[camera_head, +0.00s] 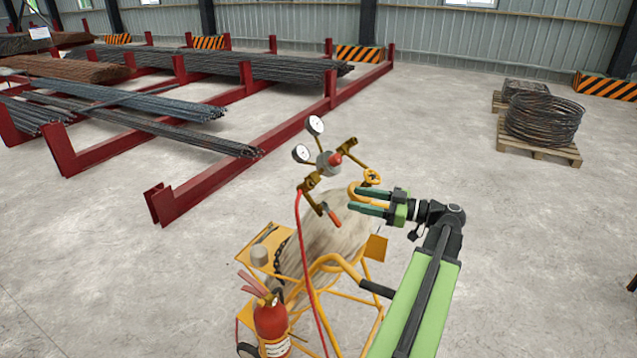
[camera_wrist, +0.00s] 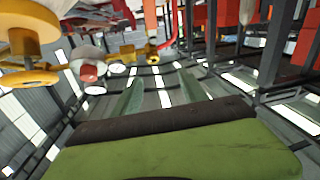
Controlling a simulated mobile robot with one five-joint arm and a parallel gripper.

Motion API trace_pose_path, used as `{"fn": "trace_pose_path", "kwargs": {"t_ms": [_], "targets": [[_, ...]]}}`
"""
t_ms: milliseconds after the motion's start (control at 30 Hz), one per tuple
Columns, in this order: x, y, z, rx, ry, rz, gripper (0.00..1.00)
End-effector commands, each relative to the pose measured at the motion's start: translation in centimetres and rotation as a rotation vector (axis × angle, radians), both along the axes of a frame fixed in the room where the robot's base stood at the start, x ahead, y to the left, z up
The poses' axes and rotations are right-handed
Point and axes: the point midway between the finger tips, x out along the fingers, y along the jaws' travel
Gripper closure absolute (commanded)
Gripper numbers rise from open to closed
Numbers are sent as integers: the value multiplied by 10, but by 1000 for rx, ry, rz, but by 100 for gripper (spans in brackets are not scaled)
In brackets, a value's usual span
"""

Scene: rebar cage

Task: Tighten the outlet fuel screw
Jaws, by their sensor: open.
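A fuel regulator (camera_head: 328,163) with two round dials sits atop a cylinder (camera_head: 335,250) on a yellow cart. It has a red knob (camera_head: 335,158) at its middle and an orange-red tip (camera_head: 334,218) on a brass fitting below. I cannot tell which of these is the outlet fuel screw. My gripper (camera_head: 357,201) is open and empty, pointing left, just right of the fittings and below the yellow handwheel (camera_head: 371,177). In the wrist view, the open fingers (camera_wrist: 160,85) have nothing between them. A red-ended part (camera_wrist: 90,74) and the handwheel (camera_wrist: 30,77) show to their left.
The yellow cart (camera_head: 330,262) carries a red fire extinguisher (camera_head: 271,325) at its front left. A red hose (camera_head: 303,260) hangs from the regulator's left side. Red rebar racks (camera_head: 215,180) stand behind left, and wire coils on a pallet (camera_head: 540,150) behind right. Open floor lies between.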

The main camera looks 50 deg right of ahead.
Motion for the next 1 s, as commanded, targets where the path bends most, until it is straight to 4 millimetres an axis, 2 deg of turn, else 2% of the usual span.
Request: {"fn": "trace_pose_path", "kwargs": {"t_ms": [33, 133, 267, 367, 467, 800, 1000], "targets": [[-16, -10, 2, 0, 0, -31, 50], [-31, -20, 2, 1, 1, -59, 50], [-31, -20, 1, 0, 2, -62, 50], [-23, -17, 1, 0, 2, -60, 50], [-5, -10, 1, 1, 3, -58, 50], [77, 16, 1, 1, 3, -58, 50], [116, 27, 1, 1, 3, -59, 50]]}}
